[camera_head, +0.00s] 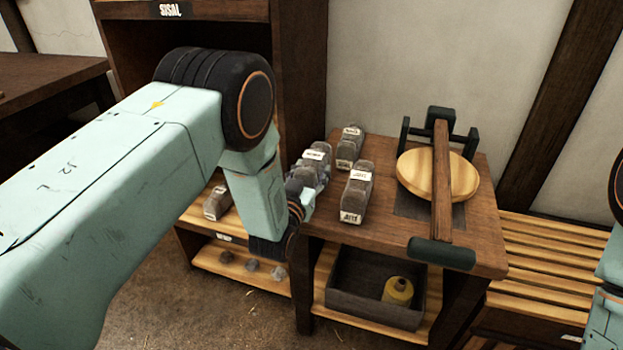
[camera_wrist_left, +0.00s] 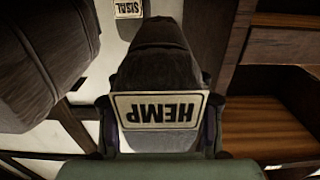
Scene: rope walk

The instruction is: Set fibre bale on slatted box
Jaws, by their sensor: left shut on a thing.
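A grey-brown fibre bale with a white label (camera_head: 316,153) is in my left gripper (camera_head: 308,174) at the left edge of the wooden table. In the left wrist view the bale (camera_wrist_left: 160,65) fills the middle, its label reading HEMP upside down, with my fingers (camera_wrist_left: 159,128) shut on both sides of it. I cannot tell whether it touches the tabletop. The slatted box (camera_head: 553,258), with pale wooden slats on top, stands at the right of the table; its visible slats are bare. My right arm shows at the right edge; its gripper is out of view.
Two more bales stand on the table, one behind (camera_head: 349,150) and one in front (camera_head: 357,190). A round wooden disc (camera_head: 425,178) under a beam takes the table's right half. A dark tray (camera_head: 350,300) with a yellow container sits below. A shelf (camera_head: 225,15) rises behind my arm.

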